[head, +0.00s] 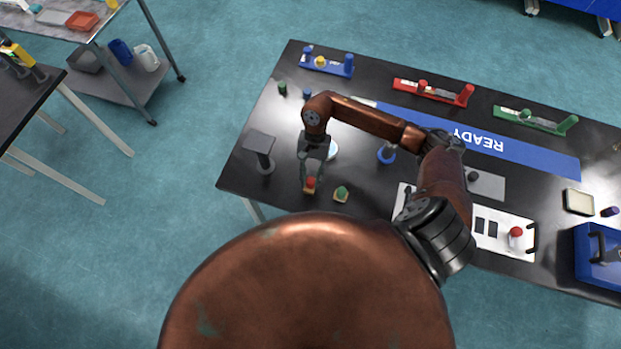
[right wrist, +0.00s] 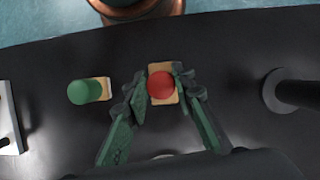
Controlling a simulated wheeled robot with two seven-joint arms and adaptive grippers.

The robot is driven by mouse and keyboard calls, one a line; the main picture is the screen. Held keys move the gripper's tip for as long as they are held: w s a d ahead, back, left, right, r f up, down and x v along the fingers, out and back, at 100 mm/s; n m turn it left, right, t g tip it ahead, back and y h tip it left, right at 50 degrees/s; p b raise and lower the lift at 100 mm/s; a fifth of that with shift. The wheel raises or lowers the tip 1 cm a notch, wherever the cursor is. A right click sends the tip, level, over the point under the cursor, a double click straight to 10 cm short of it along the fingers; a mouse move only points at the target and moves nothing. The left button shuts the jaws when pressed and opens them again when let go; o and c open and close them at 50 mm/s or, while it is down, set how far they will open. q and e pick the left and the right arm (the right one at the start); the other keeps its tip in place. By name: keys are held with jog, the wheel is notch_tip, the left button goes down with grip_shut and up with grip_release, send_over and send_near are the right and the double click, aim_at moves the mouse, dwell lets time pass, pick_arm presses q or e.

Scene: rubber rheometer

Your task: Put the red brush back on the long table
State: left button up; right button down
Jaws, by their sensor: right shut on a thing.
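The red brush (right wrist: 162,86) has a round red top on a tan base. In the right wrist view it sits between the fingertips of my right gripper (right wrist: 160,92), which is shut on it. In the head view the red brush (head: 310,183) is at the near edge of the black long table (head: 375,183), below my right gripper (head: 311,172). I cannot tell whether its base touches the tabletop. My left gripper is not in view.
A green brush (head: 341,193) stands close beside the red one; it also shows in the right wrist view (right wrist: 84,92). A dark stand (head: 260,150) is on the other side. A white panel with a red button (head: 516,233) lies further right.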

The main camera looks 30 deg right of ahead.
jog(key=shift+f, duration=0.1)
jog(key=shift+f, duration=0.1)
jog(key=c, duration=1.6)
grip_release()
jog(key=shift+r, duration=0.2)
jog(key=b+v, duration=0.1)
jog(key=v, duration=1.1)
jog(key=shift+b, duration=0.4)
